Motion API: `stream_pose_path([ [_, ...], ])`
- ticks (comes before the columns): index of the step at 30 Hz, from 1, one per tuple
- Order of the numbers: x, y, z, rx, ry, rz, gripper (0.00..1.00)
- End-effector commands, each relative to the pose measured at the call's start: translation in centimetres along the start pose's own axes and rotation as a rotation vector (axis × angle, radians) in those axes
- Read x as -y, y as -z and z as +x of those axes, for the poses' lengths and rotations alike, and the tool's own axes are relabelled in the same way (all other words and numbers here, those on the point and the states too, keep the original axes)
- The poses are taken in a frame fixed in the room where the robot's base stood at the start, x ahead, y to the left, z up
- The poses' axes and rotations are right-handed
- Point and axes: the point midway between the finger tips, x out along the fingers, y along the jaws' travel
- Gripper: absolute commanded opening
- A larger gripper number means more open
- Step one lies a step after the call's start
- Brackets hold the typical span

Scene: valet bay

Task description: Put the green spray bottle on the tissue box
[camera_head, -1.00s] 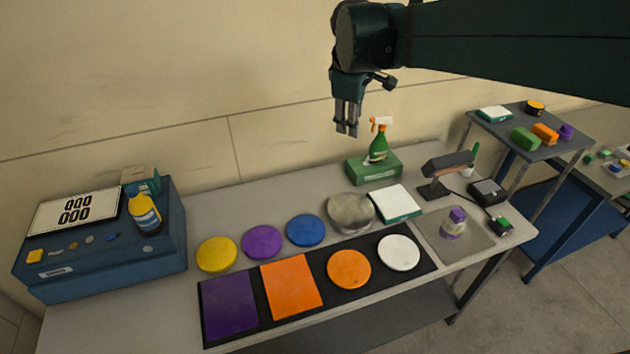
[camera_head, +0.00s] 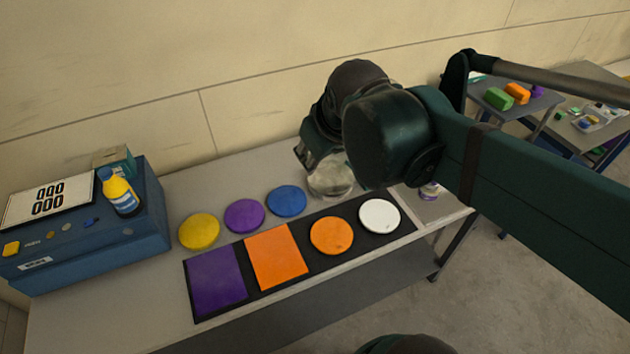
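The green spray bottle is not visible now; my arm covers the back right of the bench, where it stood on a flat green box a second ago. That box, which looks like a tissue box, is hidden too. A smaller teal and tan box (camera_head: 113,160) sits on the blue case at the left. My gripper (camera_head: 305,158) is above the back middle of the bench, near the grey round disc (camera_head: 331,181). Its fingers are mostly hidden behind my wrist, so I cannot see whether they are open or hold anything.
The blue case (camera_head: 100,245) carries a yellow bottle (camera_head: 119,192) and a number plate (camera_head: 48,200). Yellow (camera_head: 198,231), purple (camera_head: 244,215) and blue (camera_head: 286,200) discs lie behind a black mat (camera_head: 197,313) with coloured pads. Bare bench shows behind the discs.

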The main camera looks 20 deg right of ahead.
Motion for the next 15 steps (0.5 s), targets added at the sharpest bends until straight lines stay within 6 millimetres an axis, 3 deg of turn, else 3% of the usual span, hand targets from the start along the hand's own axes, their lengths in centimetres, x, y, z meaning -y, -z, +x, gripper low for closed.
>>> stream_pose_path([
  [6, 2.6, -3.7, 0.1, -0.044, 0.027, 0.128, 0.34],
  [15, 4.2, -6.0, 0.4, -0.072, 0.049, 0.223, 0.34],
])
